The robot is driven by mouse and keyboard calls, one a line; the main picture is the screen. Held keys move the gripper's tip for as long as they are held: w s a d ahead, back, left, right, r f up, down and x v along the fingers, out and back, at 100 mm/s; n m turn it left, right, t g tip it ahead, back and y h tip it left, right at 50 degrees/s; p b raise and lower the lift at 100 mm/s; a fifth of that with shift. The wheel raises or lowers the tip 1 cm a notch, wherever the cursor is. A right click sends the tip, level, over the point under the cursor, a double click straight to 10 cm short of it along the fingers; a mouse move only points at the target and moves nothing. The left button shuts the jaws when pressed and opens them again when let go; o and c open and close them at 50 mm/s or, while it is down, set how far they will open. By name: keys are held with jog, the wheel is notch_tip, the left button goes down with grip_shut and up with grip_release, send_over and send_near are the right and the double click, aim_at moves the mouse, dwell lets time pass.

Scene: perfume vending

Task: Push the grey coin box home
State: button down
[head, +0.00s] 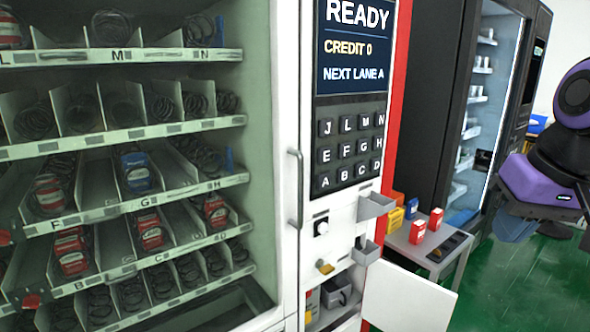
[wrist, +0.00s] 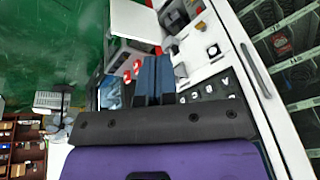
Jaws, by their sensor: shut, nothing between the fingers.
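The grey coin box (head: 338,291) sits in the low open compartment of the white vending machine, below the keypad column. Its front looks near the opening; I cannot tell how far it stands out. In the wrist view it seems to be the dark grey shape (wrist: 177,19) near the top, beside the open white door (wrist: 135,24).
The compartment's white door (head: 408,298) hangs open to the right. Two small grey trays (head: 375,206) (head: 368,252) jut from the panel above it. A side table (head: 437,250) with red and yellow boxes stands behind the door.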

jog(key=shift+n+t+h, duration=0.4)
jog(key=shift+t+h, duration=0.2)
jog(key=shift+t, duration=0.2)
jog(key=s, duration=0.1)
jog(key=s+d, duration=0.1)
jog(key=s, duration=0.1)
jog(key=s+d+r, duration=0.1)
jog(key=shift+s, duration=0.25)
jog(key=c, duration=1.8)
grip_release()
jog(key=shift+c, duration=0.2)
